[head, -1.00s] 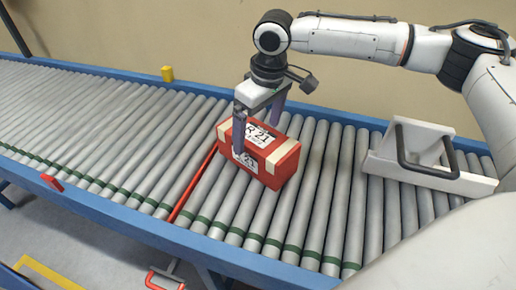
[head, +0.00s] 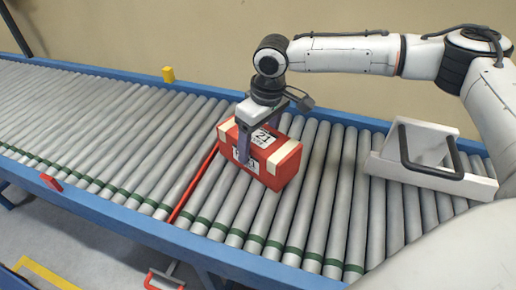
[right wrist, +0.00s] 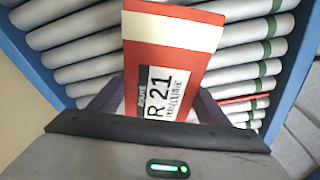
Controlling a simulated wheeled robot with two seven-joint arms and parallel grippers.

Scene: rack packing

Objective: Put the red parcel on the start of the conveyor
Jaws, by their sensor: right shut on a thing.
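The red parcel (head: 283,163) has cream bands and a white label reading 21. It rests on the rollers of the conveyor (head: 330,205), just right of a red bar across the rollers. My right gripper (head: 243,150) is above it with its fingers down on either side, shut on the parcel. In the right wrist view the parcel (right wrist: 170,35) sits between the two fingers (right wrist: 150,100), its label R 21 facing the camera. The far finger is mostly hidden in the head view. My left gripper is not in view.
A white block with a black handle (head: 425,160) sits on the rollers at the right. The red bar (head: 197,182) crosses the conveyor. The rollers to the left are bare.

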